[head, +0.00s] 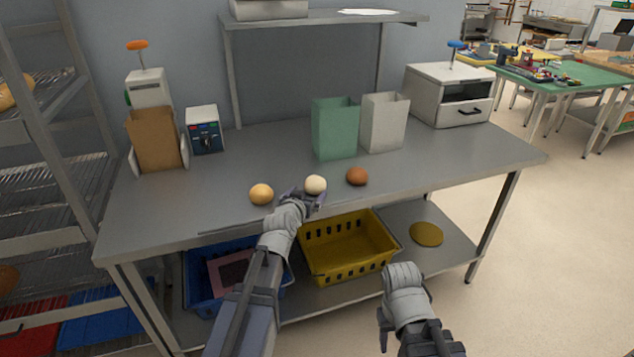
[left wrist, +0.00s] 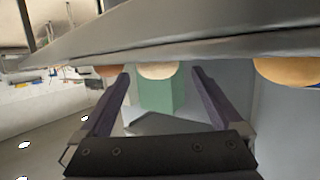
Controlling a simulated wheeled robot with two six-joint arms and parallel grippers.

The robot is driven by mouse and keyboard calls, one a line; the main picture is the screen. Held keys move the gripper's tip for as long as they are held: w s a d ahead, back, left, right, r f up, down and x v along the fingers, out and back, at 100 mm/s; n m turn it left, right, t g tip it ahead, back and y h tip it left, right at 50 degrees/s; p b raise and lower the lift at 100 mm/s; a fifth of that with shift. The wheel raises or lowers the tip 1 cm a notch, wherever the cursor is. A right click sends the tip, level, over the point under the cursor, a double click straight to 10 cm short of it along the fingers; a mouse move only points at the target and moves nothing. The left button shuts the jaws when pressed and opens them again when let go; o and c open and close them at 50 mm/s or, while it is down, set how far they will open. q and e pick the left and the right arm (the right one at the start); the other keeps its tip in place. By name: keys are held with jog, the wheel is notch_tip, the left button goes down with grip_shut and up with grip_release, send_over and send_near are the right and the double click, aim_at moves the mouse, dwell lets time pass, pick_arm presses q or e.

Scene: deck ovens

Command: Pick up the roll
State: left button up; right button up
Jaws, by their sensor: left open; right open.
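Three rolls sit in a row near the front edge of the steel table (head: 230,180): a golden one (head: 261,194), a pale cream one (head: 315,184) and a brown one (head: 357,176). My left gripper (head: 310,196) is open at the table's front edge, right at the pale roll. In the left wrist view, which is upside down, the pale roll (left wrist: 157,71) shows between the open fingertips (left wrist: 160,76). Whether the fingers touch it I cannot tell. The golden roll (left wrist: 288,70) and brown roll (left wrist: 108,71) lie outside the fingers. My right gripper (head: 412,335) is open, low in front of the table.
A green bag (head: 335,130) and a white bag (head: 384,122) stand behind the rolls. A brown bag (head: 155,140), a small control box (head: 204,130) and a white oven (head: 449,95) stand farther out. A yellow basket (head: 345,250) is on the lower shelf. The tabletop's right front is clear.

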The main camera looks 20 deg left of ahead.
aim_at(315, 185)
pick_arm(q)
jog(key=shift+d+b+x, duration=0.2)
jog(key=shift+b+x, duration=0.95)
jog(key=shift+x, duration=2.8)
jog(key=shift+s, duration=0.1)
jog(key=c, duration=1.1)
jog(key=shift+c, duration=0.2)
jog(key=shift+r, duration=0.15)
notch_tip(315, 185, up, 10)
jog(key=p, duration=1)
